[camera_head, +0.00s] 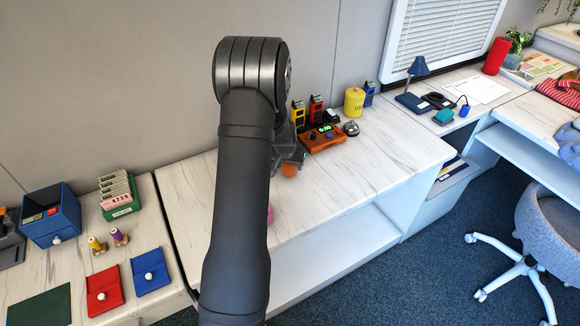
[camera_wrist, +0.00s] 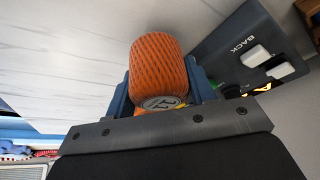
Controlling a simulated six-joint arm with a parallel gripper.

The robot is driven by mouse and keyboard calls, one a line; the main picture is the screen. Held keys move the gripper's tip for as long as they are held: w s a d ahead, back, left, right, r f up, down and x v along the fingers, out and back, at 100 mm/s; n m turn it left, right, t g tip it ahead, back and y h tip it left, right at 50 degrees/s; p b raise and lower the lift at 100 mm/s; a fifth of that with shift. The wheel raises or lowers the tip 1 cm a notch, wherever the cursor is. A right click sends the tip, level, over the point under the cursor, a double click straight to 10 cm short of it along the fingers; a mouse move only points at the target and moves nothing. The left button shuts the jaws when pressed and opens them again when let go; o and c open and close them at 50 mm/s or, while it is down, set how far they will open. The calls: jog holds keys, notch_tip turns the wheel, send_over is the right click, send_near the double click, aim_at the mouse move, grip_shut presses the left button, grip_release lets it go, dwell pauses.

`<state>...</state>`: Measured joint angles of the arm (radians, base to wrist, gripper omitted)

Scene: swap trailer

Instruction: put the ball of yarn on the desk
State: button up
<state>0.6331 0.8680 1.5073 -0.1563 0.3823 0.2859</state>
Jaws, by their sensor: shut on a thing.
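The orange ball of yarn (camera_wrist: 160,68) fills the middle of the wrist view, a ribbed round-sided shape with a pale marked end. My gripper (camera_wrist: 165,92) is shut on it, with a blue finger on each side. In the head view the yarn (camera_head: 289,169) shows as a small orange patch below my gripper (camera_head: 290,158), over the white marbled counter; my arm hides part of the gripper. I cannot tell how high the yarn is above the surface. A white desk (camera_head: 543,152) with a grey chair in front stands at the far right.
A brown box (camera_head: 322,139) with buttons, handheld radios (camera_head: 316,109) and a yellow canister (camera_head: 354,102) stand behind the gripper. A pink thing (camera_head: 270,214) is mostly hidden by my arm. The counter (camera_head: 375,155) to the right is clear. A blue lamp (camera_head: 418,68) stands farther right.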

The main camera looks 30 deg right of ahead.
notch_tip(320, 180, up, 3)
jog(key=shift+r, duration=0.15)
jog(key=s+d+r, duration=0.5)
jog(key=s+r, duration=0.1)
jog(key=s, duration=0.5)
jog(key=w+a+f+n+y, duration=0.1)
jog(key=w+a+n, duration=0.2)
jog(key=a, duration=1.1)
jog(key=w+a+f+n+y, duration=0.1)
jog(key=w+a, duration=0.5)
jog(key=a, duration=0.9)
jog(key=w+a+f+n+t+y, duration=0.1)
jog(key=w+a+n, duration=0.4)
jog(key=a, duration=0.9)
jog(key=shift+w+a+f, duration=0.2)
jog(key=shift+a+f, duration=0.1)
jog(key=shift+f, duration=0.35)
jog(key=shift+d, duration=0.1)
